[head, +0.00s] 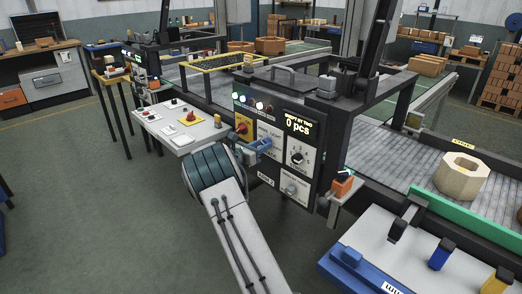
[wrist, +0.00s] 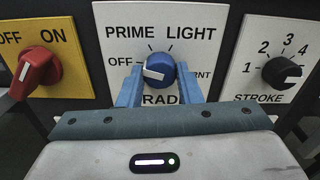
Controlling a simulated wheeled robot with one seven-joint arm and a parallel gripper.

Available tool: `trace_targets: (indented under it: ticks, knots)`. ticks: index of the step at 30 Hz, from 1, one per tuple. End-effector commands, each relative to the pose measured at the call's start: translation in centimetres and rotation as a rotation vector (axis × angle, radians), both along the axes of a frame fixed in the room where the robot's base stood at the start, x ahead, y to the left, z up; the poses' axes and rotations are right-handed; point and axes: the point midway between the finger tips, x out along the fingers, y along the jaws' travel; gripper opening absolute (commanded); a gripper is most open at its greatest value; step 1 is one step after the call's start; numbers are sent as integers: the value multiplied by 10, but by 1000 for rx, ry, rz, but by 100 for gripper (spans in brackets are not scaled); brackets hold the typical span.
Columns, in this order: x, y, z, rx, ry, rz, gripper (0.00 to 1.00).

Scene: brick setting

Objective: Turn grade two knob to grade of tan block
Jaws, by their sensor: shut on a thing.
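In the wrist view a blue round knob (wrist: 161,70) sits on a white plate (wrist: 205,18) marked PRIME, LIGHT, OFF, a partly hidden word ending in RNT, and a partly covered word like GRADE. Its white pointer faces left, toward OFF. My gripper (wrist: 159,84) has its blue fingers shut on the knob, one on each side. In the head view my gripper (head: 262,144) is at the dark control panel (head: 251,163) and hides the knob. A tan octagonal block (head: 462,177) with a hole on top sits on the roller conveyor at right.
A red ON/OFF switch (wrist: 36,70) on yellow is left of the knob. A black STROKE dial (wrist: 282,73) is to the right. In the head view an orange device (head: 343,184) juts out beside the panel, and a blue-edged tray (head: 352,260) stands at lower right.

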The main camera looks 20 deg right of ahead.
Motion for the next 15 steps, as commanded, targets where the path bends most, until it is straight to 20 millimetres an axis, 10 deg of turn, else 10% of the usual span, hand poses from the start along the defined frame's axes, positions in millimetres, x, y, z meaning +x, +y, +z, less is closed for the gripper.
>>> trace_targets:
  ticks: [15]
  knots:
    - [0,0,-7,158,-442,-1,9]
